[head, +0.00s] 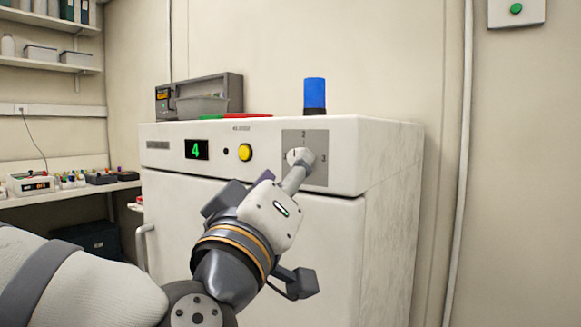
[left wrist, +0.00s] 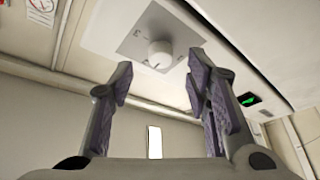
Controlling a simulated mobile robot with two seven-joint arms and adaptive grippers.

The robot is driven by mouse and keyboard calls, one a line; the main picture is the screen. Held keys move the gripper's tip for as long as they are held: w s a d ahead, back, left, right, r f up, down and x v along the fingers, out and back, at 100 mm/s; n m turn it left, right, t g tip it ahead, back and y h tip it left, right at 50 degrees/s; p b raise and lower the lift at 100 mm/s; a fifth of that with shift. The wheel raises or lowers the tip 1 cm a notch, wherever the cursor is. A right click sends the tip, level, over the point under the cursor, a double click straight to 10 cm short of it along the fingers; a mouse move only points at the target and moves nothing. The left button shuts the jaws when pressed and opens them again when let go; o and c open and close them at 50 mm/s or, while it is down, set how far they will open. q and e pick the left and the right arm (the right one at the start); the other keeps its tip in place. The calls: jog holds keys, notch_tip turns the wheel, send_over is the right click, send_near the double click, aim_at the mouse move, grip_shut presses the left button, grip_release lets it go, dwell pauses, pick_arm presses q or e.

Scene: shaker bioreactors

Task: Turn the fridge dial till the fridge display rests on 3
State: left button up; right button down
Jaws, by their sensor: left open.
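The white fridge (head: 384,163) fills the middle of the head view. Its display (head: 196,150) shows a green 4. The round white dial (head: 301,154) sits on a grey plate (head: 319,172) with a 2 above it and a 3 at its right. My left gripper (head: 296,176) reaches up to the dial from below and partly covers the plate. In the left wrist view its two fingers (left wrist: 159,66) are open, with the dial (left wrist: 160,54) showing between and beyond the tips. Contact cannot be told. My right gripper is out of view.
A yellow button (head: 245,152) is on the panel left of the dial. A blue cylinder (head: 315,93) and a grey tray (head: 203,105) stand on the fridge top. A side bench (head: 67,192) with small equipment is at the left.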

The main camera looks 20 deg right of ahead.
pick_arm(q)
jog(key=x, duration=0.4)
grip_shut()
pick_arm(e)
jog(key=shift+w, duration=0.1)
pick_arm(q)
jog(key=shift+m, duration=0.3)
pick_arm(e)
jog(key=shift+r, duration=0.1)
pick_arm(q)
jog(key=shift+w+a+f+m+g+h+p, duration=0.1)
jog(key=shift+m+g+h+p, duration=0.15)
jog(key=shift+m+g+h, duration=1.2)
jog(key=shift+w+a+m+t+h+p, duration=0.1)
jog(key=shift+m+t+h+p, duration=0.35)
jog(key=shift+m, duration=2.1)
jog(key=shift+w+f+m+g+h+p, duration=0.1)
jog(key=shift+m+g+h, duration=0.95)
jog(key=shift+m, duration=0.95)
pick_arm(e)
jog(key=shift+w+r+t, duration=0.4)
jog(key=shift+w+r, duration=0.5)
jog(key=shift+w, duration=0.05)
pick_arm(q)
jog(key=shift+m, duration=0.3)
